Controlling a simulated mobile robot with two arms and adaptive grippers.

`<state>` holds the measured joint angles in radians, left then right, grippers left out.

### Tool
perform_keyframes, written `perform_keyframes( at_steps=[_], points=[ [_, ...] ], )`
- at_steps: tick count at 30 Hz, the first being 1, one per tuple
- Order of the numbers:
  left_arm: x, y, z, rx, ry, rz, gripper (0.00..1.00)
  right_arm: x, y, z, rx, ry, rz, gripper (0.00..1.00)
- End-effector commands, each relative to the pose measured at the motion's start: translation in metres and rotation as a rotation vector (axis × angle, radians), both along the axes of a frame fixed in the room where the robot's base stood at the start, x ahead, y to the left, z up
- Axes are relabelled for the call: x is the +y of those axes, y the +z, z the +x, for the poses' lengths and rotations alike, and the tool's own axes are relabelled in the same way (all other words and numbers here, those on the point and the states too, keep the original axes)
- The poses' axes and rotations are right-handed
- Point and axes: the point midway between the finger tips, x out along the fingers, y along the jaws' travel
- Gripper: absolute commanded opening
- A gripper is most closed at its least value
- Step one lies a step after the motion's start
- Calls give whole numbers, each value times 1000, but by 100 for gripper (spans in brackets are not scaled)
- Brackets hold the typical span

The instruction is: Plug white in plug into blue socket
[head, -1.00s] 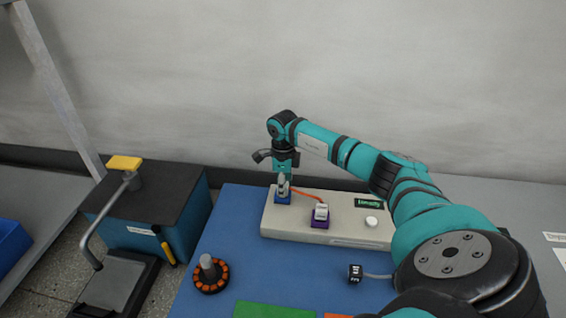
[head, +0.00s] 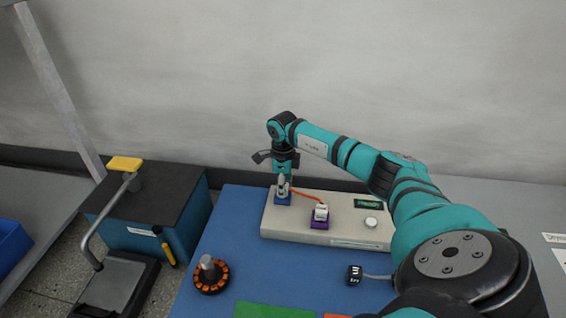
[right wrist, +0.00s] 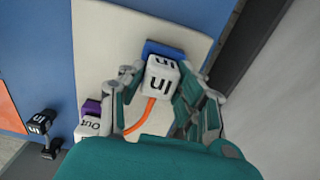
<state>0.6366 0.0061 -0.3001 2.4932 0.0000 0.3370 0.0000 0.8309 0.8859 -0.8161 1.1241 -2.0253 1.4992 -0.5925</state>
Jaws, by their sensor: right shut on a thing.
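The white plug marked "In" (right wrist: 160,78) is held between the fingers of my right gripper (right wrist: 158,88), with an orange cable (right wrist: 142,117) running from it. In the head view the right gripper (head: 283,184) points down at the blue socket (head: 283,199), at the left end of the beige box (head: 345,208). The plug is at the socket; I cannot tell how deep it sits. My left gripper is out of view.
A white plug marked "Out" (right wrist: 88,124) sits at the purple socket (head: 319,224) beside it. A black plug (head: 355,273) with a grey cable lies on the blue mat (head: 222,240). A round motor part with orange segments (head: 211,276) stands at the mat's left.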

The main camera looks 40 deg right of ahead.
Motion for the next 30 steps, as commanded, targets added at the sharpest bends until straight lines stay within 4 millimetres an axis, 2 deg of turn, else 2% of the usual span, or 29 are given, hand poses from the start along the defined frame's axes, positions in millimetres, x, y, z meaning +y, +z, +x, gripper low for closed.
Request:
perform_keyframes(
  at_steps=[3,4,10,20,23,30],
  points=[
    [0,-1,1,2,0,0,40,0,-2,0,1,1,0,0],
    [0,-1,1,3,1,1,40,0,-2,-1,2,1,0,35],
    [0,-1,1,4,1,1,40,0,-1,0,1,0,0,59],
    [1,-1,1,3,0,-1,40,0,4,0,-1,0,-1,59],
    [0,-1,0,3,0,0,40,-1,16,1,-2,1,-1,59],
    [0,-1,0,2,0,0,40,-1,67,1,-3,1,-3,59]
  ],
)
